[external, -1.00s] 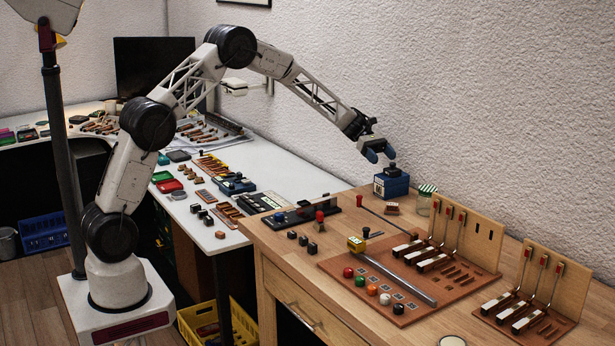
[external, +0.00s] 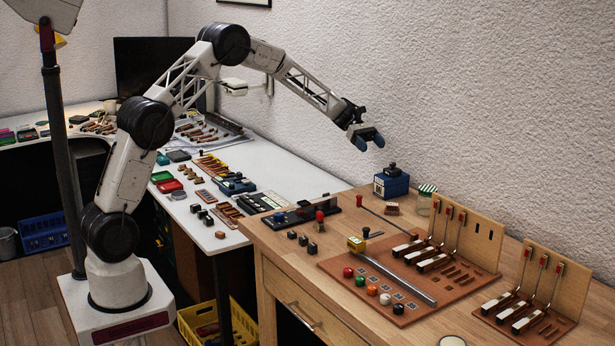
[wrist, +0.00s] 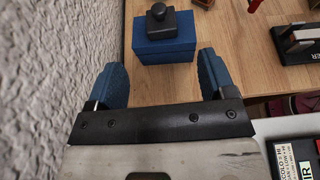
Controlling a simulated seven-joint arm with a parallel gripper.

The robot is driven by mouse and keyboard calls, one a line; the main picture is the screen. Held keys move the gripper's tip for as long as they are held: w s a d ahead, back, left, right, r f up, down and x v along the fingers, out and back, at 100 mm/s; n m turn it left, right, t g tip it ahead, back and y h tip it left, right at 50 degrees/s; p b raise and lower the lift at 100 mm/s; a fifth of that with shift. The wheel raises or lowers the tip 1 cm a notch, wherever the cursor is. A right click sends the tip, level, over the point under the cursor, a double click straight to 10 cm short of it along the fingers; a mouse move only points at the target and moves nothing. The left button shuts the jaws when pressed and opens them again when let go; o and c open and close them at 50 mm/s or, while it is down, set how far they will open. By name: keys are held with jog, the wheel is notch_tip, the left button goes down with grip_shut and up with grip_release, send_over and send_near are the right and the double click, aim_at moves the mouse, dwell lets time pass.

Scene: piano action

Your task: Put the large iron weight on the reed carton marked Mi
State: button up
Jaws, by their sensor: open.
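A dark iron weight with a knob (external: 392,169) sits on top of a blue carton (external: 395,187) at the back of the wooden bench. The carton has a pale label on its front, too small to read. In the wrist view the weight (wrist: 157,22) rests on the lid of the blue carton (wrist: 165,50), just beyond the fingertips. My gripper (external: 370,143) is open and empty, above and to the left of the carton in the external view. Its blue fingers (wrist: 162,72) are spread apart in the wrist view, with nothing between them.
A jar with a green-striped lid (external: 426,199) stands right of the carton, close to it. A small reddish-brown block (external: 392,209) lies in front. A brown board with key models (external: 420,262) fills the bench's middle. The textured wall (wrist: 40,80) is close to my gripper's left finger.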

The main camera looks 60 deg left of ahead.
jog(key=shift+s+r, duration=0.1)
dwell(0.3)
jog(key=s+d+r+m+y, duration=0.1)
jog(key=s+r+m+y, duration=0.3)
jog(key=s, duration=0.7)
jog(key=s+d+r+m+y, duration=0.1)
jog(key=s+r+m, duration=0.1)
jog(key=s+r, duration=0.7)
jog(key=s+d+r+m+y, duration=0.1)
jog(key=s+r+m+y, duration=0.15)
jog(key=s, duration=1.05)
jog(key=s+a+f+m+t+y, duration=0.1)
jog(key=s+m+y, duration=0.1)
jog(key=s, duration=0.9)
jog(key=s+a+f+m+y, duration=0.1)
jog(key=s+m, duration=0.3)
jog(key=s, duration=0.7)
jog(key=s+a+f+m+t+y, duration=0.1)
jog(key=s+a+m+y, duration=0.1)
jog(key=s, duration=1)
jog(key=shift+a+m+t+y, duration=0.3)
jog(key=shift+m+y, duration=0.15)
jog(key=shift+m, duration=0.4)
